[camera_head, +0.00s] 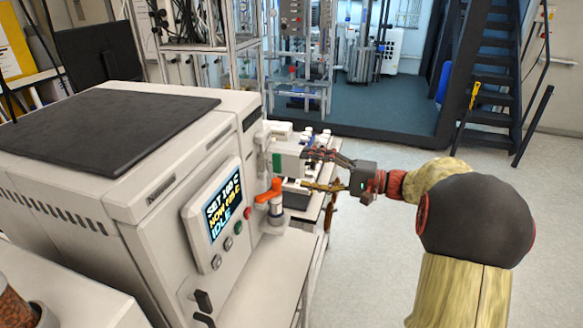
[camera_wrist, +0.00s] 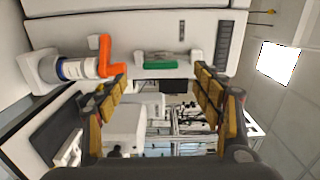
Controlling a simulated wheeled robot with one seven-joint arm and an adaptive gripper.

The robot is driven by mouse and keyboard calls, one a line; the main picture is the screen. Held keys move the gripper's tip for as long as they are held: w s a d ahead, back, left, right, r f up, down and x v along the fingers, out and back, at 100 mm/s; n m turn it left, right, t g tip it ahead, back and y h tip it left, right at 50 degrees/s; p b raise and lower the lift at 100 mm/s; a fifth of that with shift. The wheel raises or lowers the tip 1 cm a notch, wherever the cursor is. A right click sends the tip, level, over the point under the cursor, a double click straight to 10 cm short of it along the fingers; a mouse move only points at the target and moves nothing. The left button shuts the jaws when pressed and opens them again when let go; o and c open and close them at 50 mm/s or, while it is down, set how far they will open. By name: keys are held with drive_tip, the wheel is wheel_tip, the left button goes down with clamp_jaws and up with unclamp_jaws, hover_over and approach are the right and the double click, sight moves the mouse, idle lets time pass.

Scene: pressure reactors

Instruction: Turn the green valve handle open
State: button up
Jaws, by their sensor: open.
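The green valve handle (camera_head: 277,163) is on the side of a pale fitting beside the large white machine. In the wrist view the green handle (camera_wrist: 160,64) lies lengthwise across the picture, just above the gap between my fingers. My gripper (camera_head: 306,170) is open, with its fingers reaching left toward the pale fitting. In the wrist view my gripper (camera_wrist: 158,84) has a finger on each side and nothing clearly held between them. I cannot tell whether any finger touches the fitting.
An orange handle (camera_head: 269,191) on a white valve stands close by; it is left of the green handle in the wrist view (camera_wrist: 104,58). The white machine (camera_head: 150,225) with a lit display fills the left. Open floor (camera_head: 365,265) lies on the right.

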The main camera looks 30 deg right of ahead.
drive_tip(key=shift+v, duration=2.1)
drive_tip(key=s+a+f+m+g+h, duration=0.1)
drive_tip(key=s+f+m+g+h, duration=0.2)
drive_tip(key=f, duration=0.7)
drive_tip(key=s+a+f+g+h, duration=0.3)
drive_tip(key=s+a+f+g, duration=0.3)
drive_tip(key=s, duration=0.3)
drive_tip(key=s+a+r+n+g+h, duration=0.1)
drive_tip(key=s+a+r+n+h, duration=0.1)
drive_tip(key=s+a+n+h, duration=0.55)
drive_tip(key=s+a+r+n+t+p, duration=0.1)
drive_tip(key=s+a+r+n+t, duration=0.1)
drive_tip(key=s+a+r+n, duration=0.2)
drive_tip(key=shift+s+a+r+t+y, duration=0.2)
drive_tip(key=shift+a+r+t+y, duration=0.2)
drive_tip(key=shift+a+r, duration=1.2)
